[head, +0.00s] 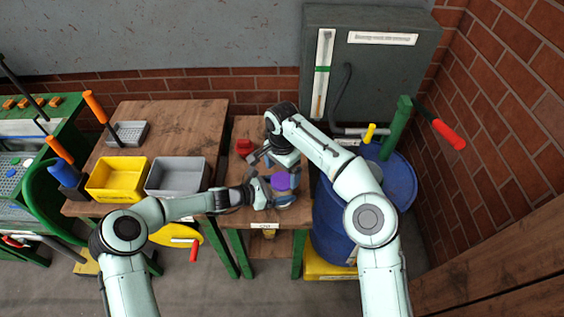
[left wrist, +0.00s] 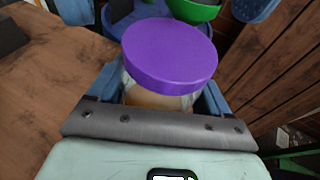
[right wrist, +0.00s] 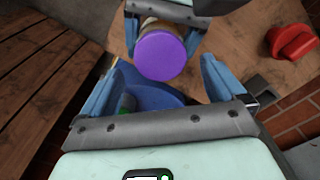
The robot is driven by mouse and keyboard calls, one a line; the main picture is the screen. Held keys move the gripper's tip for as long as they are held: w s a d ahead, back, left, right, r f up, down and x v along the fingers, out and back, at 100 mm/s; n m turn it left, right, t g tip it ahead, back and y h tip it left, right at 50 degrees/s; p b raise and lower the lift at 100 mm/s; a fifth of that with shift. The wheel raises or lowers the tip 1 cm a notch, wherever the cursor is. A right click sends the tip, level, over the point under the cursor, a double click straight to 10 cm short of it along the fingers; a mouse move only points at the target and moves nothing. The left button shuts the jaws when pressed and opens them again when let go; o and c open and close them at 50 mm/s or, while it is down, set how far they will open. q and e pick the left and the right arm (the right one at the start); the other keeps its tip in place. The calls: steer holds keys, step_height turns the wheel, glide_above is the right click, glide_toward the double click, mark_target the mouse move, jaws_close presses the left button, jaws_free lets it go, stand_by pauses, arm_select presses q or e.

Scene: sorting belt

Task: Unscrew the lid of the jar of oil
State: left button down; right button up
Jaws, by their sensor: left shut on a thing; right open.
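In the left wrist view the lid (left wrist: 170,52) covers most of the jar, and only a strip of the pale tan body (left wrist: 155,98) shows. My left gripper (head: 268,192) is shut on the jar's body below the lid. My right gripper (head: 268,158) is open and empty, just behind and above the jar. In the right wrist view the lid (right wrist: 161,56) is ahead of the open fingers, apart from them. The lid sits on the jar.
A red object (head: 244,146) is at the table's back left. A yellow bin (head: 117,180) and a grey bin (head: 178,177) stand on the left table. Blue barrels (head: 332,225) stand at right.

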mark_target(282, 180)
steer(key=shift+f, duration=1.55)
steer(key=shift+c, duration=0.3)
steer(key=c, duration=1.1)
steer(key=n, duration=0.6)
steer(key=shift+n, duration=0.4)
